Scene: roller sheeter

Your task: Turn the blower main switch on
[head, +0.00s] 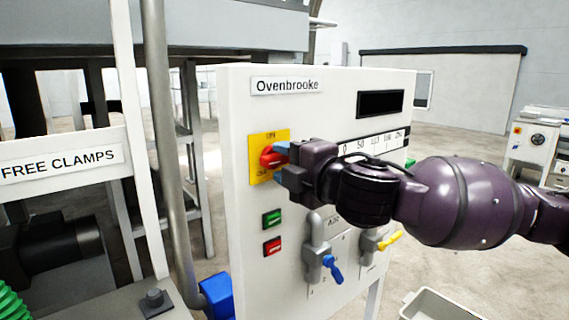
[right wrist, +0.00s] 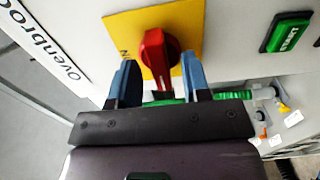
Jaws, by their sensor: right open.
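The blower main switch is a red rotary knob (head: 271,156) on a yellow plate (head: 262,138), on the front of a white panel marked "Ovenbrooke" (head: 287,86). My right gripper (head: 281,162) is at the knob and hides part of it and of the plate. In the right wrist view the red knob (right wrist: 158,55) stands between the two blue fingertips of my right gripper (right wrist: 160,78). The fingers are open, with a gap on each side of the knob. My left gripper is in neither view.
A green button (head: 272,218) and a red button (head: 272,246) sit below the switch. A blue-handled valve (head: 333,270) and a yellow-handled valve (head: 390,240) stick out lower right. A "FREE CLAMPS" sign (head: 60,166) and grey pipe (head: 162,130) stand at the left.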

